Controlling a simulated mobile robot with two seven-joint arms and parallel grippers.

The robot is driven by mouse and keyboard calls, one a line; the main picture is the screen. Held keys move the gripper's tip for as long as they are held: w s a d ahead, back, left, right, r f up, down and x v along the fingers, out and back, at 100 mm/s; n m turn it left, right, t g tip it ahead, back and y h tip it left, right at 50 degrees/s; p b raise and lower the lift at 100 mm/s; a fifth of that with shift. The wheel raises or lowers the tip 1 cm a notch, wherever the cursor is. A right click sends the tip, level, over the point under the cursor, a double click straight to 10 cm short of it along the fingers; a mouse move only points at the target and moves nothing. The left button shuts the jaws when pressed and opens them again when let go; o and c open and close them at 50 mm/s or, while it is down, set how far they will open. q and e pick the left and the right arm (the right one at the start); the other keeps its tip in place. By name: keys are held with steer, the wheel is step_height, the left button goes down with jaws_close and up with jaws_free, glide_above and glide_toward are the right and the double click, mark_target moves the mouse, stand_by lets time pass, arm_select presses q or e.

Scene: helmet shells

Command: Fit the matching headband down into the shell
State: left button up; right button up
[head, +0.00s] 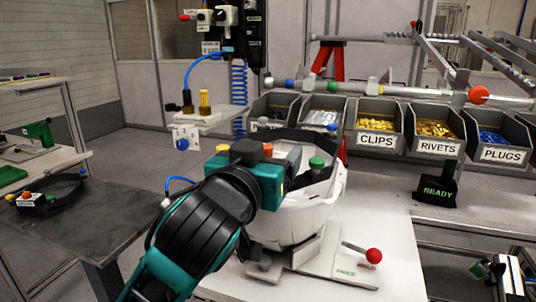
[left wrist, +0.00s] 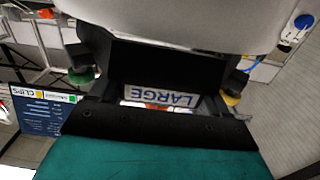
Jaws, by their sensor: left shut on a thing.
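The white shell (head: 300,218) sits opening up on a grey fixture (head: 300,252) on the white bench. A black headband (head: 318,178) with a green knob (head: 317,162) shows in the shell's opening, its upper part around rim level. My left gripper (head: 268,168) is shut on this headband at the shell's near side and hides part of both. In the left wrist view, the held black headband part (left wrist: 150,55) carries a LARGE label (left wrist: 160,95), with the pale shell (left wrist: 190,22) close against it. How deep the band sits is hidden. My right gripper is not in view.
Another headband (head: 45,200) with coloured knobs lies on the dark side table (head: 105,215). A lever with a red ball (head: 374,256) stands right of the fixture. Bins of clips (head: 377,140), rivets (head: 437,145) and plugs (head: 500,153) line the back, near a READY sign (head: 438,191).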

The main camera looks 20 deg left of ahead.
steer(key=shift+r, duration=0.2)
arm_select(q)
steer(key=shift+f+b, duration=0.8)
steer(key=shift+f, duration=0.75)
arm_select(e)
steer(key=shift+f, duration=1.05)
arm_select(q)
steer(key=o, duration=1.1)
steer(key=shift+c, duration=0.2)
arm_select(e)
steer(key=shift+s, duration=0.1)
